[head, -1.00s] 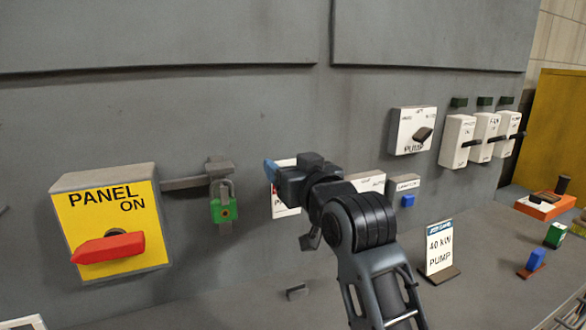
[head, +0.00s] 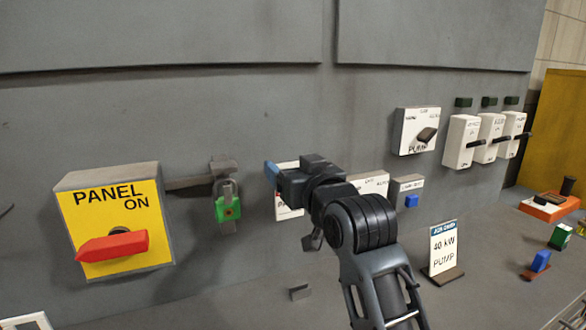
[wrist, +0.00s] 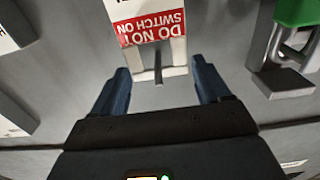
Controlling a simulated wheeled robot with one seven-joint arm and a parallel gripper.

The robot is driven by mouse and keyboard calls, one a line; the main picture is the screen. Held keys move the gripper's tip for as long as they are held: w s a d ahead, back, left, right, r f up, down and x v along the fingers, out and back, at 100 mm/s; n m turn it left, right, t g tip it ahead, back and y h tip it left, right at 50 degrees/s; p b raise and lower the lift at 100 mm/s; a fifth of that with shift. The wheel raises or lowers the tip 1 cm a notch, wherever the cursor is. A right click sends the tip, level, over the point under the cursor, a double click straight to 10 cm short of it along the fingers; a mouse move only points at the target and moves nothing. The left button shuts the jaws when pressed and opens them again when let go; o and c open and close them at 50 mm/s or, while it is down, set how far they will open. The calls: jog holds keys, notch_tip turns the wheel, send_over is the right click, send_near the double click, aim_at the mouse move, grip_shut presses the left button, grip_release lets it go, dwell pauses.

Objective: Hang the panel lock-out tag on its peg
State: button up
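The lock-out tag is a white plate with a red "DO NOT SWITCH ON" band. It shows upside down at the top of the wrist view (wrist: 150,28), and its lower part shows at the wall in the head view (head: 288,212), partly hidden by my gripper (head: 272,172). A thin peg (wrist: 158,68) stands out at the tag's top end, in the white part below the red band in the wrist view. My gripper's two blue fingers (wrist: 161,76) are apart, one on each side of this end. I cannot tell whether they touch it.
A green padlock (head: 228,209) hangs on a hasp just left of my gripper. Further left is the yellow panel switch (head: 112,222) with its red handle. White switch boxes (head: 462,141) line the wall at right. A "40 kW PUMP" card (head: 443,248) stands on the ledge.

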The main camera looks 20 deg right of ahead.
jog(key=o, duration=0.3)
